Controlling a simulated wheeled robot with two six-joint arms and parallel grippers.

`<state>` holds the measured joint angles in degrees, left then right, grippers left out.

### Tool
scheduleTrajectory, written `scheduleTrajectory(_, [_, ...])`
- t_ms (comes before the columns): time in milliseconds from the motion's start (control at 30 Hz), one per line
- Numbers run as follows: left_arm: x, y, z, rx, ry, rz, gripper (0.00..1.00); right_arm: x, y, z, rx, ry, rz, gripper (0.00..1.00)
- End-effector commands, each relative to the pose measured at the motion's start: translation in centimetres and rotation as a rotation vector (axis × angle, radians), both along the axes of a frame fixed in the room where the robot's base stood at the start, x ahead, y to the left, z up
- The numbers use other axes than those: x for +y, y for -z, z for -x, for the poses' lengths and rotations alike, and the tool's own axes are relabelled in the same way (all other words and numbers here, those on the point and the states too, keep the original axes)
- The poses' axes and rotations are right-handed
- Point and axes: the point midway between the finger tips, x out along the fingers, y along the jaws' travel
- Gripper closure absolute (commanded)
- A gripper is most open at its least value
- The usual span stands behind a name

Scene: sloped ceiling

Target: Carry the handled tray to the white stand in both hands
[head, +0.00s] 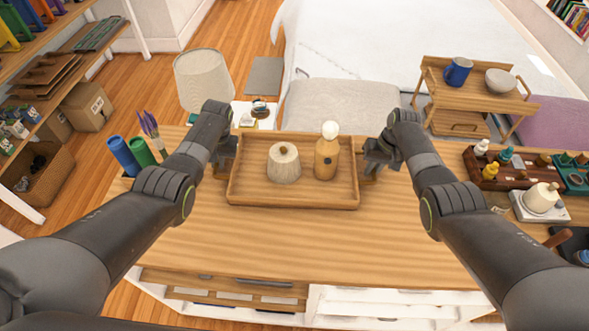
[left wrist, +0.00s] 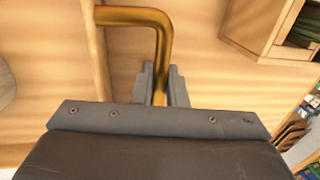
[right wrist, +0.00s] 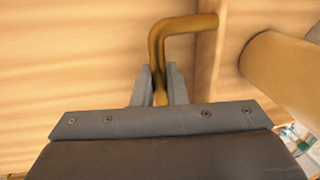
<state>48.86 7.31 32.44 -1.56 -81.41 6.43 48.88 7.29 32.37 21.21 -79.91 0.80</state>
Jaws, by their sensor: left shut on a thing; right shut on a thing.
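The wooden handled tray (head: 290,199) is level near the far edge of the wooden table; I cannot tell if it touches the top. It carries a ribbed pale jar (head: 284,166) and an upright tan bottle with a round white top (head: 326,158). My left gripper (head: 224,163) is shut on the tray's left brass handle (left wrist: 135,17). My right gripper (head: 376,166) is shut on its right brass handle (right wrist: 185,24). A white-topped piece (head: 240,109) beyond the table holds small items; I cannot tell whether it is the white stand.
A lamp (head: 203,79) stands beyond the table's far left. Blue and green cylinders (head: 124,156) stand at the table's left. Bottle racks (head: 500,176) and a white jar (head: 541,197) are at the right. The table's front is clear. A wooden cart (head: 478,95) stands beyond.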

Motion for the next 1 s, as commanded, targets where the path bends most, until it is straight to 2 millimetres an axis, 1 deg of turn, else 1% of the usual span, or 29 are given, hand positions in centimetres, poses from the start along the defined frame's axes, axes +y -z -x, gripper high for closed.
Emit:
scheduleTrajectory(267, [0.0,-0.7,-0.1,-0.002,0.000,0.000,1.00,0.0,-0.7,-0.1,-0.002,-0.001,0.000,1.00])
scheduleTrajectory(467, [0.0,-1.9,-0.1,-0.002,0.000,0.000,1.00,0.0,-1.9,-0.1,-0.002,-0.001,0.000,1.00])
scheduleTrajectory(800, [0.0,-4.5,-0.1,-0.002,0.000,0.000,1.00,0.0,-4.6,-0.1,-0.002,-0.001,0.000,1.00])
scheduleTrajectory(1000, [0.0,-5.2,-0.1,-0.002,0.000,0.000,1.00,0.0,-5.2,-0.1,-0.002,-0.001,0.000,1.00])
